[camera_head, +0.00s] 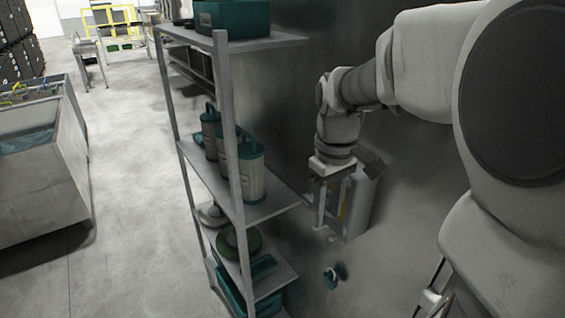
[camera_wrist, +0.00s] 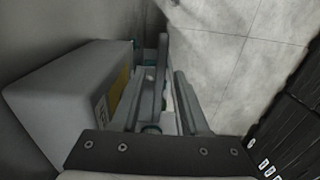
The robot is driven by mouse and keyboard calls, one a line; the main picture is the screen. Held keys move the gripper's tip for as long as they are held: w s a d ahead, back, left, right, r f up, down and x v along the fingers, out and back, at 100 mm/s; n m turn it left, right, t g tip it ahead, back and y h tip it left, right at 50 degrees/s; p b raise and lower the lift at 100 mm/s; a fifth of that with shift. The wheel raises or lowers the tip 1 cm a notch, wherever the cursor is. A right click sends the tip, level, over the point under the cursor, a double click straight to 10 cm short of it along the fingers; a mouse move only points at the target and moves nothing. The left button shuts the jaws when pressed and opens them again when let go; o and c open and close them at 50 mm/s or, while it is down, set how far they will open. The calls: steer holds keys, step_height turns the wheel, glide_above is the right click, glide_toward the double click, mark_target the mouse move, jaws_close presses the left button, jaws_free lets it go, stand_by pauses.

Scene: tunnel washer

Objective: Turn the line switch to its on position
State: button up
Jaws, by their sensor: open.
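The line switch looks to be the grey box (camera_head: 361,203) with a yellow label, fixed to the metal wall right of the shelf. It fills the left of the wrist view (camera_wrist: 58,105), its labelled face turned toward my gripper. My gripper (camera_head: 332,222) points down in front of that face, fingers apart. In the wrist view the gripper (camera_wrist: 163,78) has a long grey bar (camera_wrist: 161,75) between its fingers, apparently the switch's handle. I cannot tell whether a finger touches it. The handle's pivot and its marked positions are not readable.
A metal shelf rack (camera_head: 231,135) with teal-topped canisters (camera_head: 251,172) stands close on the left of my gripper. A small teal fitting (camera_head: 334,277) is on the wall below the box. A grey cart (camera_head: 42,165) stands far left; the floor between is clear.

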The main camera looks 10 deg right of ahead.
jaws_close()
stand_by(1.4)
